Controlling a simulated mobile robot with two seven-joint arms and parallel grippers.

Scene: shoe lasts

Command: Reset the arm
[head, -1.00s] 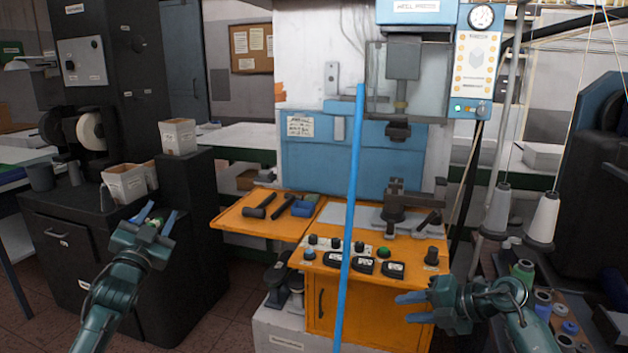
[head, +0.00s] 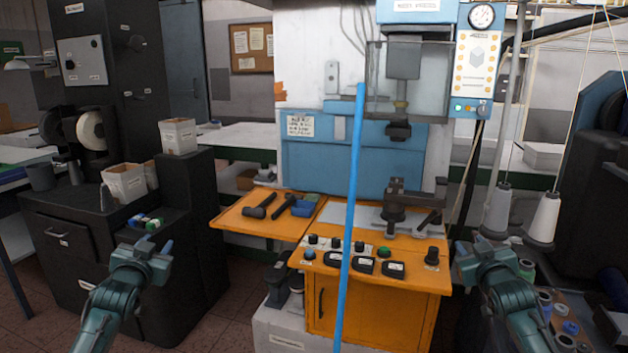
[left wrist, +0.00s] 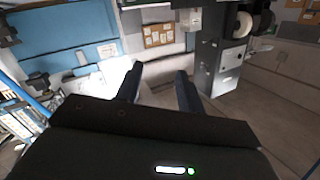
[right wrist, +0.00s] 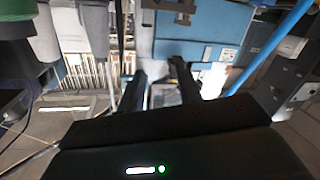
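My left gripper (head: 147,247) is in front of the black cabinet on the left, its blue fingers apart with nothing between them. In the left wrist view its two dark fingers (left wrist: 158,88) are spread and empty. My right gripper (head: 484,250) is to the right of the orange press table, in front of the thread cones, with its fingers pointing up and away. In the right wrist view its fingers (right wrist: 158,82) are apart and empty.
The orange table (head: 380,310) carries a clamp fixture (head: 396,207), knobs and hammers (head: 262,206). A blue upright pole (head: 350,220) stands before it. Thread cones (head: 543,218) are at right. White bins (head: 125,183) and small spools (head: 150,223) sit on the black cabinet (head: 60,240).

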